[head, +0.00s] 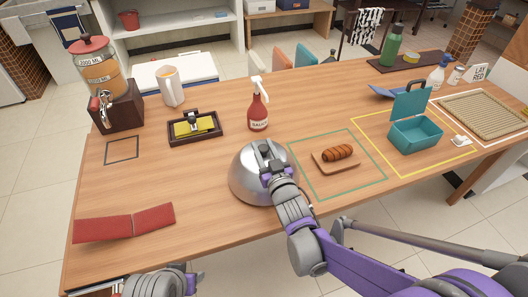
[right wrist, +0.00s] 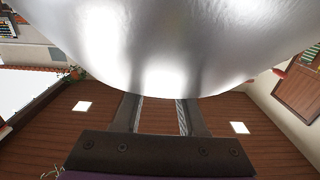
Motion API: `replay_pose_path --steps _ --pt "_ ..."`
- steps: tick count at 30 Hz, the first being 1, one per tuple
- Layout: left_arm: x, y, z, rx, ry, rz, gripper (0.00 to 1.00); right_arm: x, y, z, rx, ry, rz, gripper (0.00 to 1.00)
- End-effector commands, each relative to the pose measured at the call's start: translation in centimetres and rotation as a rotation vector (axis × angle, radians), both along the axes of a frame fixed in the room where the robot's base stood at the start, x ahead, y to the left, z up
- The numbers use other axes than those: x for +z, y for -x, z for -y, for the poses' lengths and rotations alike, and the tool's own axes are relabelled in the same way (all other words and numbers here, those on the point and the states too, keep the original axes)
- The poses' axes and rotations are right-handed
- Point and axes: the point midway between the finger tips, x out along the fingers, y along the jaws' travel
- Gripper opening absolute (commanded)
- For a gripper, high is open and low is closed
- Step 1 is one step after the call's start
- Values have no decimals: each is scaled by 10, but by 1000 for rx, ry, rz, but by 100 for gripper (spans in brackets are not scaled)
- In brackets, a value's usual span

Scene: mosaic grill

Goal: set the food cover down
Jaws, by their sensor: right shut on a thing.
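The food cover (head: 246,187) is a shiny silver dome near the front edge of the wooden table, left of the green outlined square. My right gripper (head: 268,160) is shut on its top. In the right wrist view, the dome (right wrist: 160,50) fills the upper part, with the gripper fingers (right wrist: 160,115) reaching up to it. I cannot tell whether the rim touches the table. A grilled brown food item (head: 338,153) lies uncovered on a small wooden board (head: 347,167) inside the green square. Part of my left arm shows at the bottom left; its fingertips are out of view.
A red sauce bottle (head: 258,113) stands behind the cover. A teal open box (head: 415,133) sits in the yellow square. A red folded mat (head: 105,229) lies front left.

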Motion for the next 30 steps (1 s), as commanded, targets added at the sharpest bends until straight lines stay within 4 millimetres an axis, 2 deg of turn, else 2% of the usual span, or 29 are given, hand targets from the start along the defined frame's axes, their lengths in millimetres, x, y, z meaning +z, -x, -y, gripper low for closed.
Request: replay_pose_path --steps 1,3,14,15,19,30 --pt "-4 0 0 0 0 -1 50 -9 0 0 0 0 0 0" --pt "-5 0 0 0 0 -2 50 -14 0 0 0 0 1 0" --pt "-9 0 0 0 0 -3 50 -17 0 0 0 0 1 0" --pt "-7 0 0 0 0 -2 50 -16 0 0 0 0 0 48" --pt "-7 0 0 0 0 -2 50 -16 0 0 0 0 0 71" --pt "-2 0 0 0 0 -1 50 -10 0 0 0 0 1 71"
